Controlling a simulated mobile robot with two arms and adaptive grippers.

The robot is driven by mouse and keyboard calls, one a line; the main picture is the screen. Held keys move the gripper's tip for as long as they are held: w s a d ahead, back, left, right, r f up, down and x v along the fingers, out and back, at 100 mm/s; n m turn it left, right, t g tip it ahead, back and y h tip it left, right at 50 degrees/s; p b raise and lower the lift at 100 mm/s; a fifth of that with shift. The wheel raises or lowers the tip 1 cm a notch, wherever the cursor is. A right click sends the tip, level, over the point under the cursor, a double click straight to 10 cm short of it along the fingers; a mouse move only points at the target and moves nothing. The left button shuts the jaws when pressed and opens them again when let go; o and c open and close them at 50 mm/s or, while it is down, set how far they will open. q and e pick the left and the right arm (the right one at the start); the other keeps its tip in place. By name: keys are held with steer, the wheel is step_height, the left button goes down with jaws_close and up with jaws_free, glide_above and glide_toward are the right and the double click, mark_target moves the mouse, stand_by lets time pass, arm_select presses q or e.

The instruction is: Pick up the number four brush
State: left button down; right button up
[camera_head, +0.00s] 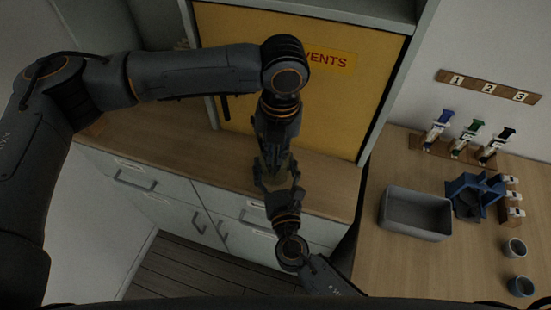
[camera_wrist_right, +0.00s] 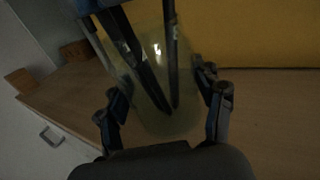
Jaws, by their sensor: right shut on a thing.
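In the right wrist view a see-through jar (camera_wrist_right: 150,60) stands between the fingers of my right gripper (camera_wrist_right: 163,98), which is shut on it. Dark brushes (camera_wrist_right: 140,60) with small pale labels lean inside the jar; their numbers are too small and dim to read. In the head view my right gripper (camera_head: 276,180) reaches up from below and holds the jar, mostly hidden between the two grippers. My left gripper (camera_head: 272,148) points down just above the jar. Its fingers are dark and overlap the jar, so I cannot tell whether they are open or on a brush.
A yellow cabinet (camera_head: 240,60) stands behind the wooden counter (camera_head: 325,185). On the right-hand table are a grey bin (camera_head: 415,228), a blue holder (camera_head: 470,200), several small bottles, two cups (camera_head: 514,249) and blue, green and black items under a sign (camera_head: 489,86) numbered 1 to 3.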

stand_by(0.3)
arm_select(q)
step_height(320, 180, up, 10)
steer(key=shift+r, duration=0.1)
arm_select(e)
steer(key=o, duration=1.4)
steer(key=s, duration=0.4)
steer(key=s+d, duration=0.1)
steer(key=s, duration=0.3)
steer(key=s+d, duration=0.1)
steer(key=s, duration=0.3)
